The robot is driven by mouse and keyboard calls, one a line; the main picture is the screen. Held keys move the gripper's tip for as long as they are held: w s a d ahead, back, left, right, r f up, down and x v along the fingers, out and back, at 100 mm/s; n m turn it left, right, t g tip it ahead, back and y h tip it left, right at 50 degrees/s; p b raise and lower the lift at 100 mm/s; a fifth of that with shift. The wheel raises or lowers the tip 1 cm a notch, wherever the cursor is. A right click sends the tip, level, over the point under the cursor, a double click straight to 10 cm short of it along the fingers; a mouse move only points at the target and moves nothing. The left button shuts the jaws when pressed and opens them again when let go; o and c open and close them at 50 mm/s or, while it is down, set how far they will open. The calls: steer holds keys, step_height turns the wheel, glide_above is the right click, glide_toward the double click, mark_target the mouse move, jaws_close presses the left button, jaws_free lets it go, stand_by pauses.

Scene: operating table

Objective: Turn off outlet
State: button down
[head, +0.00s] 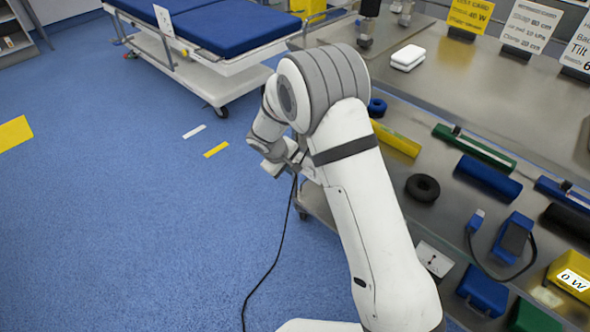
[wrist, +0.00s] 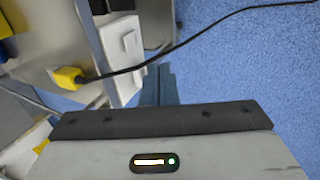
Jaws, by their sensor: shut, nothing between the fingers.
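A white outlet-like box (wrist: 122,45) with small raised parts on its face shows at the upper middle of the wrist view. I cannot tell whether its switch is on or off. A yellow plug (wrist: 67,77) sits to its left, with a black cable (wrist: 200,27) running from it across to the upper right. My gripper (wrist: 158,85) is shut and empty, with its fingers just below and right of the white box. In the head view my arm hides the outlet, and the fingertips cannot be made out there.
A steel table (head: 455,105) with tools, cards and several coloured parts stands on the right in the head view. A blue-padded bed (head: 225,30) is at the back.

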mark_target(310, 174)
steer(key=shift+w+d+f+b, duration=0.5)
steer(key=shift+w+d+f, duration=0.25)
steer(key=shift+w+f, duration=0.35)
steer(key=shift+w+d+f+b, duration=0.55)
steer(key=shift+w+d+f, duration=0.3)
steer(key=shift+f, duration=0.5)
steer(key=shift+w+d+f+b, duration=0.5)
steer(key=shift+w+d+f, duration=0.2)
steer(key=shift+w+f, duration=0.4)
steer(key=shift+s+f, duration=0.1)
steer(key=shift+s, duration=0.05)
steer(key=shift+w+d, duration=0.25)
steer(key=shift+w, duration=0.05)
steer(key=shift+r, duration=0.3)
steer(key=shift+r+p, duration=0.5)
steer(key=shift+r, duration=0.15)
